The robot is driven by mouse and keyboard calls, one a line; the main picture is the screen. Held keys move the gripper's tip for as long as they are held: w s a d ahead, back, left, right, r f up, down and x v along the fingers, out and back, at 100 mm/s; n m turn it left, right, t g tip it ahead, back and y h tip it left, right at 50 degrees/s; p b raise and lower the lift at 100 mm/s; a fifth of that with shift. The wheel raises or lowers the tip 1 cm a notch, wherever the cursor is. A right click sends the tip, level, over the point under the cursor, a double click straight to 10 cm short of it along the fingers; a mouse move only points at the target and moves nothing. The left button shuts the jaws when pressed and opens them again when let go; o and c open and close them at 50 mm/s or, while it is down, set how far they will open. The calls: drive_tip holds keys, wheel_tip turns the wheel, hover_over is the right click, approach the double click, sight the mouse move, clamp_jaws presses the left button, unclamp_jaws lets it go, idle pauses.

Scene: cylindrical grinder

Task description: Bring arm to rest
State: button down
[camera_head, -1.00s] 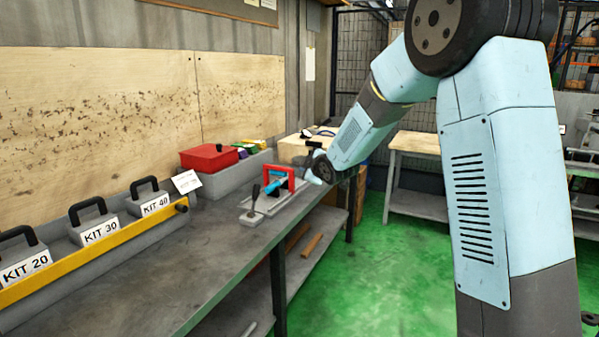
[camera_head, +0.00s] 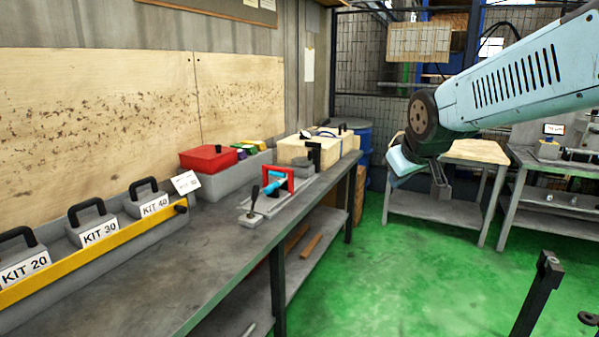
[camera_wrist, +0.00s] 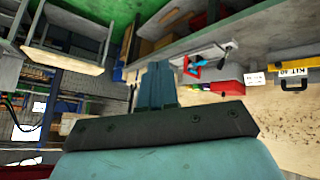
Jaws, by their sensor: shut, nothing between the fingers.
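My arm enters the head view from the right, held out over the green floor. My gripper (camera_head: 443,192) hangs below the wrist, to the right of the long workbench (camera_head: 225,240) and in front of a wood-topped table. It is clear of the bench. In the wrist view the two gripper fingers (camera_wrist: 157,72) lie together, shut, with nothing held between them. The wrist picture is turned, so the bench and its items show along the top right.
The bench carries the kit cases (camera_head: 99,231), a red box (camera_head: 208,158) and a red-and-blue fixture (camera_head: 277,183). A wood-topped table (camera_head: 472,151) stands behind my gripper. A dark post (camera_head: 537,295) rises at the lower right. The green floor (camera_head: 410,270) between is open.

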drive_tip(key=s+d+f+m+g, duration=0.1)
drive_tip(key=s+m, duration=0.1)
drive_tip(key=s, duration=0.6)
drive_tip(key=s+d+f+m+g, duration=0.1)
drive_tip(key=s+m, duration=0.1)
drive_tip(key=s, duration=0.7)
drive_tip(key=shift+s+d+f+m+g, duration=0.2)
drive_tip(key=shift+d+f+m+g, duration=0.05)
drive_tip(key=shift+m+g, duration=0.15)
drive_tip(key=c, duration=1.8)
unclamp_jaws()
